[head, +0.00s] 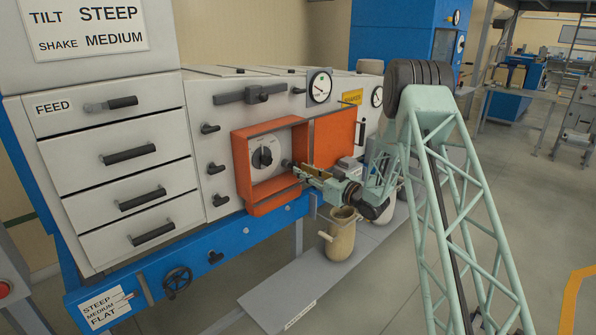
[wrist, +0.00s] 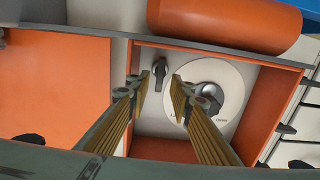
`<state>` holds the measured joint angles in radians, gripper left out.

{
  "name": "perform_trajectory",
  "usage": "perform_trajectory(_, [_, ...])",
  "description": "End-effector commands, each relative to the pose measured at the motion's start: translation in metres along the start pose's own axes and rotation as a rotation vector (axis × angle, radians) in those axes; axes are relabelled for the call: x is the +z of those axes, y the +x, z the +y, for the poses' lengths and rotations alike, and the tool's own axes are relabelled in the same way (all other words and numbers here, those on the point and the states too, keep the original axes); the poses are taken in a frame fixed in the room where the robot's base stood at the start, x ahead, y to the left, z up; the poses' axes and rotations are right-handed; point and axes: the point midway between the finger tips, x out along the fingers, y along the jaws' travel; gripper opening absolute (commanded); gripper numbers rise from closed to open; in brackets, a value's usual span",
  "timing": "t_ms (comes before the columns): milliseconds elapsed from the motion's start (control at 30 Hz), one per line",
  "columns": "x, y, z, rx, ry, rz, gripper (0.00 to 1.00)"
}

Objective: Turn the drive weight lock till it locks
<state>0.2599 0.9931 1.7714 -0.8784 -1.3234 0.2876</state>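An open orange box (head: 270,202) on the grey machine front holds a pale round dial (head: 250,162) with a dark knob (head: 264,156). A small black turn handle (head: 286,163) sits right of the dial; I cannot tell which of the two is the drive weight lock. In the wrist view, the dial (wrist: 228,82) has small lettering, mostly unreadable, and its knob (wrist: 208,101) is by the right finger. My gripper (head: 298,171) reaches into the box. Its fingers (wrist: 159,84) are apart, with the small handle (wrist: 160,72) showing between their tips; contact is not visible.
The box's orange door (head: 334,137) stands open at the right, close to my arm. An orange cylinder (wrist: 225,22) lies along the box edge in the wrist view. Drawers (head: 117,153) fill the left.

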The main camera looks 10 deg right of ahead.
Motion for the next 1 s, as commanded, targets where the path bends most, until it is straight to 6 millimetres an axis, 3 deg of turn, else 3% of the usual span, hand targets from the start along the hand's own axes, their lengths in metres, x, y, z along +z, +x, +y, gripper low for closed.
perform_trajectory(300, [0.0,0.026,0.0,0.0,-0.001,0.0,0.2])
perform_trajectory(700, [0.0,0.029,0.0,0.001,0.0,0.0,0.2])
perform_trajectory(933, [0.0,0.029,0.0,0.001,0.0,0.0,0.0])
perform_trajectory(1000, [0.0,0.029,0.0,0.001,0.0,0.0,0.0])
